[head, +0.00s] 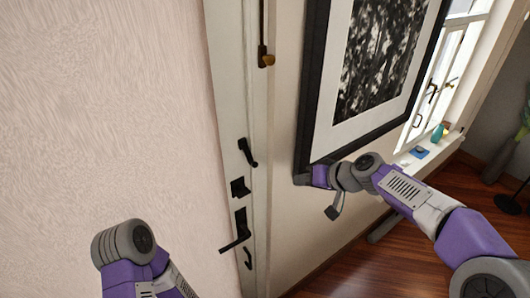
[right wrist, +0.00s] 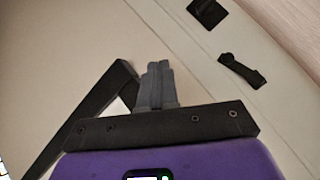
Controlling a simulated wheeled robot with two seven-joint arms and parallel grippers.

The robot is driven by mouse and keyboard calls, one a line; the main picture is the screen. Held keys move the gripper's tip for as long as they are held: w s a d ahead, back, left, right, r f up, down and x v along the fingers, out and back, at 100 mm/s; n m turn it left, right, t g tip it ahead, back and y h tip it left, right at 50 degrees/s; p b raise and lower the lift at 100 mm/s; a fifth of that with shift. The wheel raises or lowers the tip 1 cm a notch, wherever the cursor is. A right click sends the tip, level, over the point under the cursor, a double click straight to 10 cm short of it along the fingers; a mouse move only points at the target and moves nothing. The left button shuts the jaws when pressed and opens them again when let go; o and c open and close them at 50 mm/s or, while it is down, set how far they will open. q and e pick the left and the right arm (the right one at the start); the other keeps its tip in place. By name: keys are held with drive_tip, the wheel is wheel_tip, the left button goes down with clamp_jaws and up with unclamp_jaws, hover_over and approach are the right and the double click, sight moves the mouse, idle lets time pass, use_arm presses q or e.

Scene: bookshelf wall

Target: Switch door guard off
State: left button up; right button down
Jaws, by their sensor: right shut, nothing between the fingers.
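A pale door (head: 228,100) with black hardware runs down the middle of the head view. High on its edge is a black bar with a gold knob (head: 267,60), which looks like the door guard, though I cannot be sure. Lower are a black latch (head: 247,152), a square plate (head: 240,187) and a lever handle (head: 236,236). My right gripper (head: 301,179) is at the lower corner of the picture frame, right of the door and apart from the hardware. In the right wrist view its fingers (right wrist: 157,84) are shut and empty. My left gripper is out of view.
A black-framed picture (head: 311,90) hangs on the wall right of the door, close to my right gripper. A window sill (head: 430,152) with small items is farther right. The wrist view shows two black fittings, one a latch (right wrist: 242,70). Wooden floor (head: 370,262) lies below.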

wheel_tip(320, 180, up, 13)
drive_tip(key=s+n+y, duration=0.2)
drive_tip(key=p, duration=0.2)
approach(252, 160)
drive_tip(key=shift+w+a+r+t, duration=0.2)
drive_tip(key=shift+w+a, duration=0.15)
drive_tip(key=shift+w, duration=0.25)
drive_tip(key=shift+w+a+r+t, duration=0.1)
drive_tip(key=shift+w+a+r, duration=0.1)
drive_tip(key=shift+w+a, duration=0.3)
drive_tip(key=shift+a+f+b, duration=0.15)
drive_tip(key=shift+a+f, duration=0.25)
drive_tip(key=shift+f, duration=0.5)
drive_tip(key=shift+a+f+b, duration=0.15)
drive_tip(key=shift+a+f, duration=0.25)
drive_tip(key=shift+f, duration=0.45)
drive_tip(key=shift+s, duration=0.1)
